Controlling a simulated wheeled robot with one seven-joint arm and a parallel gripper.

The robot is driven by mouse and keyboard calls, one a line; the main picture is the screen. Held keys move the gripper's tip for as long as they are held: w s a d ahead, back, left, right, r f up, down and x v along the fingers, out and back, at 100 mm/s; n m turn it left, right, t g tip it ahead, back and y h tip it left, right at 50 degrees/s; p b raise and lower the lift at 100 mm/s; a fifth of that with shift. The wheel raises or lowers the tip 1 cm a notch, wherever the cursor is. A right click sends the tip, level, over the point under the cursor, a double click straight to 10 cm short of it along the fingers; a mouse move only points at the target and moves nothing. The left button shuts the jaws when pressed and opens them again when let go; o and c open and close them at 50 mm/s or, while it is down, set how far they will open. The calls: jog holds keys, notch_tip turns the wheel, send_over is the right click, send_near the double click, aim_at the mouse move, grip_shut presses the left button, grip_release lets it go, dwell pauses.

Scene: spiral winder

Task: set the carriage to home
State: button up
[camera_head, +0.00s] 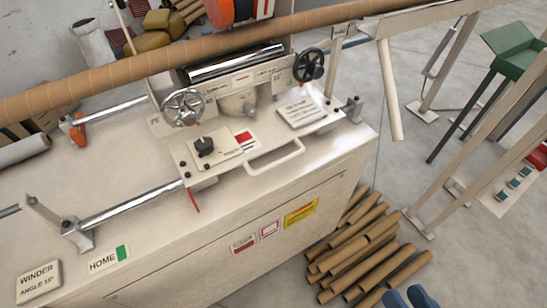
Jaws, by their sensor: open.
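The carriage (226,170) is a cream plate assembly riding on a shiny rail (130,203) along the front of the winder. It sits toward the right part of the rail, well away from the HOME label (108,258) at the lower left. A pale bar handle (276,160) sticks out at its front right. A black knob (205,147) is on top, and a red pointer (193,201) hangs below its left end.
A long brown tube (120,75) crosses above the machine. Loose tubes (365,250) lie on the floor at right. A rail end bracket (65,226) stands near the HOME label.

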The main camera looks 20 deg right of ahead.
jog(key=w+a+f+m+y+b, duration=0.1)
jog(key=w+f+m+b, duration=0.2)
jog(key=w, duration=0.5)
jog(key=w+a+f+m+y+b, duration=0.1)
jog(key=w+a+f+m+b, duration=0.1)
jog(key=w+f+m, duration=0.45)
jog(key=m+y+b, duration=0.2)
jog(key=b, duration=0.2)
send_near(283, 162)
jog(key=shift+n, duration=0.25)
jog(key=x, duration=1.2)
jog(key=shift+w+a+f+p, duration=0.1)
jog(key=shift+w+a+p, duration=0.1)
jog(key=shift+p, duration=0.1)
jog(key=c, duration=0.7)
jog(key=shift+f, duration=0.15)
grip_shut()
jog(key=shift+s, duration=0.1)
